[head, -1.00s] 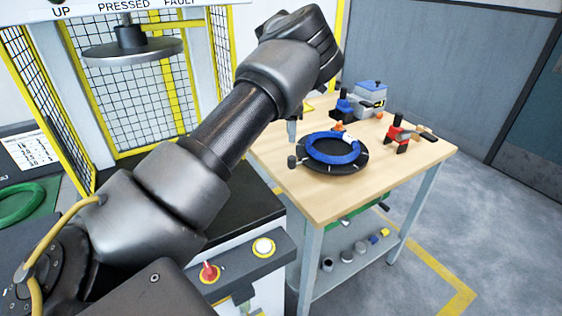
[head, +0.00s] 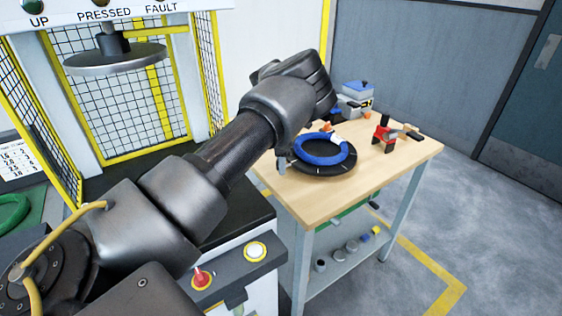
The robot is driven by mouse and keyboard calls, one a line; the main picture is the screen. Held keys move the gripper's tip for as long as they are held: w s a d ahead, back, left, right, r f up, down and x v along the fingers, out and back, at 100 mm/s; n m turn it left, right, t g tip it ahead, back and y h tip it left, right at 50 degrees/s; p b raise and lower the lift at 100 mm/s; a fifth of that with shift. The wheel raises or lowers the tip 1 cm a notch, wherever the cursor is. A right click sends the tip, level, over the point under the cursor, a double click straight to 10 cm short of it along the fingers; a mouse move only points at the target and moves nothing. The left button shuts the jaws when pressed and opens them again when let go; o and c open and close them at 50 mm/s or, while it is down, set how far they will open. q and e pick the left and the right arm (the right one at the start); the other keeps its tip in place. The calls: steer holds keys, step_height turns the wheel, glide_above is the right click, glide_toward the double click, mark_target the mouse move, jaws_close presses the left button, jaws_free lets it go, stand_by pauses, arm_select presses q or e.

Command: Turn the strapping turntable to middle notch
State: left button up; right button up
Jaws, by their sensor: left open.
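The strapping turntable (head: 322,172) is a black disc with small white marks on its rim, on the wooden table. A blue coil (head: 322,157) with a white patch lies flat on it. My left arm reaches in from the left, and the fingertips of my left gripper (head: 282,162) show as grey tips at the turntable's left edge. The gripper is open; the rest of it is hidden behind my forearm. The turntable's side knob is not clearly visible; the gripper covers that spot. Whether the fingers touch it I cannot tell. My right gripper is not in view.
The wooden table (head: 385,165) also holds a red-and-black tool (head: 383,134) at the right and a grey-blue device (head: 355,95) at the back. A press (head: 115,58) with a yellow-framed cage stands left. A button box (head: 228,272) sits in front.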

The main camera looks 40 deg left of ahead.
arm_select(q)
steer(key=shift+f, duration=0.3)
jaws_close()
stand_by(0.3)
